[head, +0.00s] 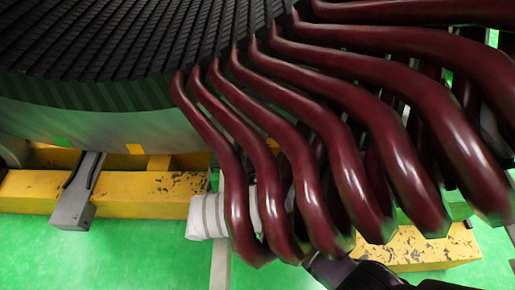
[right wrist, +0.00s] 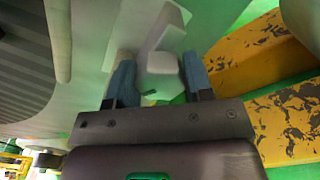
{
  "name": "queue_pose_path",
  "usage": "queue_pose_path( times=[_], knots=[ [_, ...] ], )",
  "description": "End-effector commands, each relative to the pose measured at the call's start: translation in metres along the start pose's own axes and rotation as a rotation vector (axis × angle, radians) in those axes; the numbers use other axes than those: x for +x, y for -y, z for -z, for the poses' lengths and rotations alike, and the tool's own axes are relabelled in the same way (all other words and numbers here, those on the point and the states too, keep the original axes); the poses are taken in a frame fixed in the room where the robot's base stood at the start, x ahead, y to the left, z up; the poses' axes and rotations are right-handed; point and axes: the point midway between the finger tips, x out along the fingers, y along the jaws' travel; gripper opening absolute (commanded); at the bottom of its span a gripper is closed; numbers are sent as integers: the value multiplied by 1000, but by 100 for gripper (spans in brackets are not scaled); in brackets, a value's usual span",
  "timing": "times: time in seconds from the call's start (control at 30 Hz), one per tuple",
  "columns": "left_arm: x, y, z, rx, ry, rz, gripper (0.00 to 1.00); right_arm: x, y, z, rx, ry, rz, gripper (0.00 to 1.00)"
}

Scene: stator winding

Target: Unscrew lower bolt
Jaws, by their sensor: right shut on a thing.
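In the right wrist view, my right gripper (right wrist: 160,72) has its two blue-grey fingers on either side of a pale grey piece (right wrist: 162,66). It is shut on this piece, which looks like a bolt head or block. I cannot tell for sure that it is the lower bolt. The piece stands against a pale grey surface behind it. In the head view only a dark part of my right arm (head: 365,274) shows at the bottom, below the dark red coils (head: 345,165). The fingertips are hidden there. My left gripper is not in view.
The ribbed stator core (head: 140,40) fills the upper left. A yellow worn beam (head: 130,192) runs beneath it, with a grey bracket (head: 74,208). A white wrapped block (head: 207,216) sits beside the coils. The coils crowd the right side. Green floor shows at lower left.

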Motion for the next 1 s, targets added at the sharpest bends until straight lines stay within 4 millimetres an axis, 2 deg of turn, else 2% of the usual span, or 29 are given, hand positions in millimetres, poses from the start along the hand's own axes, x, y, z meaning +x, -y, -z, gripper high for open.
queue_pose_path(
  times=[0.3,0.77,0.8,0.93,1.0],
  knots=[
    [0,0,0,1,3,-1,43,1,-1,-1,-110,2,-1,24],
    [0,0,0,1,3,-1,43,1,-1,-1,-125,2,-1,24],
    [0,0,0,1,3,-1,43,1,-1,-1,-125,2,-1,50],
    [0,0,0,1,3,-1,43,1,-1,-1,-125,2,0,70],
    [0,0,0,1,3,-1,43,1,-1,-1,-125,2,0,73]
  ],
)
